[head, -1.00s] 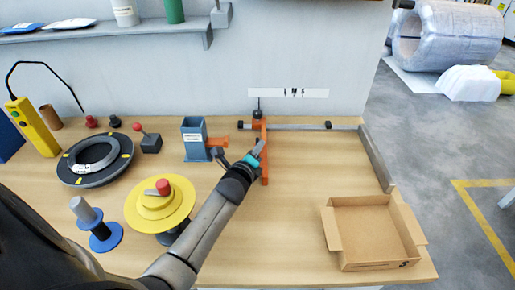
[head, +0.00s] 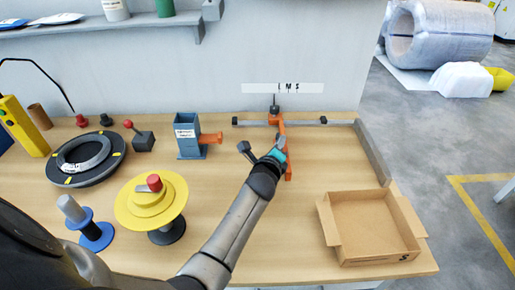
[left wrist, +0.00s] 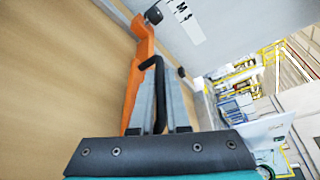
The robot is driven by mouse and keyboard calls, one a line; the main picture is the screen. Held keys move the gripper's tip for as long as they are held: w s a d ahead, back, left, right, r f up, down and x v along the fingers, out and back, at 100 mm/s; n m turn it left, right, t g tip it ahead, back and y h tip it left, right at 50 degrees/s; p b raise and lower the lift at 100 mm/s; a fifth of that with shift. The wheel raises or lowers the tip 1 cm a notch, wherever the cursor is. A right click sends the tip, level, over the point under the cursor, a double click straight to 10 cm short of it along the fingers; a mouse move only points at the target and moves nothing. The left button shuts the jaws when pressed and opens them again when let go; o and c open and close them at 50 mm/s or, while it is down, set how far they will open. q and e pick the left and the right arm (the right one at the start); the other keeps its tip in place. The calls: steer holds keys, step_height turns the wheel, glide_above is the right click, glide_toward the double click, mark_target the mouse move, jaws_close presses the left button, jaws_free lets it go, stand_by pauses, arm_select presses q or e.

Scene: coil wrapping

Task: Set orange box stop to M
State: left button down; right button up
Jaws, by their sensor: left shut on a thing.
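My left gripper (head: 279,154) is shut on the stop's arm. In the left wrist view the orange stop (left wrist: 138,78) runs beside the grey fingers (left wrist: 158,100), with the label strip (left wrist: 190,25) beyond. My right gripper is out of view.
An open cardboard box (head: 370,225) stands at the front right. A grey side rail (head: 372,152) runs along the right edge. A blue-grey holder (head: 187,138), a yellow spool (head: 172,208) and a black ring (head: 62,165) are on the left.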

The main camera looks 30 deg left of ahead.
arm_select(q)
steer(key=w+d, duration=0.1)
steer(key=d+b, duration=0.1)
steer(key=d, duration=0.1)
steer(key=w+d, duration=0.1)
steer(key=shift+w+d+f, duration=0.1)
steer(key=shift+w+d, duration=0.1)
steer(key=shift+w, duration=0.15)
steer(key=c, duration=1.2)
jaws_free()
steer(key=shift+s, duration=0.45)
steer(key=p+v, duration=0.3)
steer(key=v, duration=1.1)
steer(key=shift+s+r, duration=0.2)
steer(key=shift+r, duration=0.05)
steer(key=shift+d, duration=0.1)
